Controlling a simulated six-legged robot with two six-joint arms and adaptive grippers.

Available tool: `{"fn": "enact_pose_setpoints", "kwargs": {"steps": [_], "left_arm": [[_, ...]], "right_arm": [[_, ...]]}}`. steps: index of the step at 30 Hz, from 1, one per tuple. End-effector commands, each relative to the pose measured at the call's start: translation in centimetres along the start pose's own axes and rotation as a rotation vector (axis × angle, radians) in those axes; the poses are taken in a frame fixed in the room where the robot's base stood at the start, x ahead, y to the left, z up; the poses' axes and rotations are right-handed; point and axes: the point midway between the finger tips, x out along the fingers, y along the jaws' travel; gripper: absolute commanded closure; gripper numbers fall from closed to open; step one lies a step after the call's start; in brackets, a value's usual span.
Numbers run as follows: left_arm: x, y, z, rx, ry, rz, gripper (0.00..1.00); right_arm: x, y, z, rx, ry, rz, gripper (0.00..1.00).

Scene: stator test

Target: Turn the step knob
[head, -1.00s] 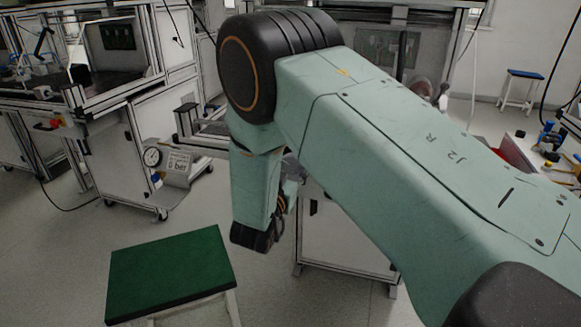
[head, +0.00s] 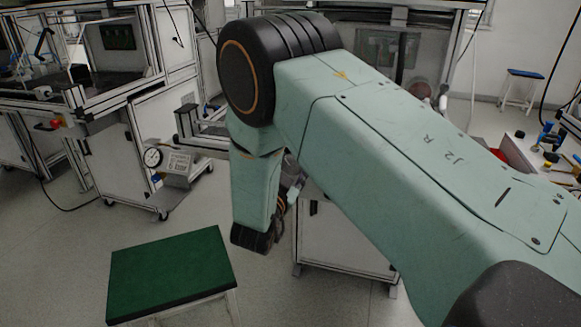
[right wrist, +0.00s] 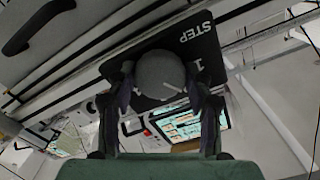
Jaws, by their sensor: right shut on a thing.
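The step knob (right wrist: 160,74) is a round grey knob on a black plate (right wrist: 198,48) lettered STEP, seen in the right wrist view. A "1" is printed beside the knob, and a pale line shows near the knob's lower right edge. My right gripper (right wrist: 161,85) is shut on the knob, with one dark finger on each side. In the head view my right arm hides the knob and its panel; only a small grey part of the hand shows behind the forearm. My left gripper is in neither view.
A green-topped stool (head: 172,272) stands at the lower left. A blue-topped stool (head: 524,74) is at the back right. Open floor lies around the green stool.

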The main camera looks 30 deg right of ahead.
Motion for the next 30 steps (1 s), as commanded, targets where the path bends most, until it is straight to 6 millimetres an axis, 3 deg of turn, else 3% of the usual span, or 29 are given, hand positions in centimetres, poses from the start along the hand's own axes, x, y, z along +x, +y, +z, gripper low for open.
{"fn": "enact_pose_setpoints", "kwargs": {"steps": [12,28,29,30], "left_arm": [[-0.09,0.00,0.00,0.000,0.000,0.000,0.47],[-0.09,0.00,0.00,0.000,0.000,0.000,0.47],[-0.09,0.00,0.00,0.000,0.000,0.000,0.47],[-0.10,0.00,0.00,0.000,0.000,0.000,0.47]], "right_arm": [[-0.03,0.07,0.09,0.189,-0.002,0.001,0.80],[-0.04,0.08,0.10,0.214,-0.002,0.001,0.80],[-0.04,0.08,0.10,0.214,-0.002,0.001,0.47],[-0.04,0.08,0.10,0.214,-0.002,0.001,0.44]]}}
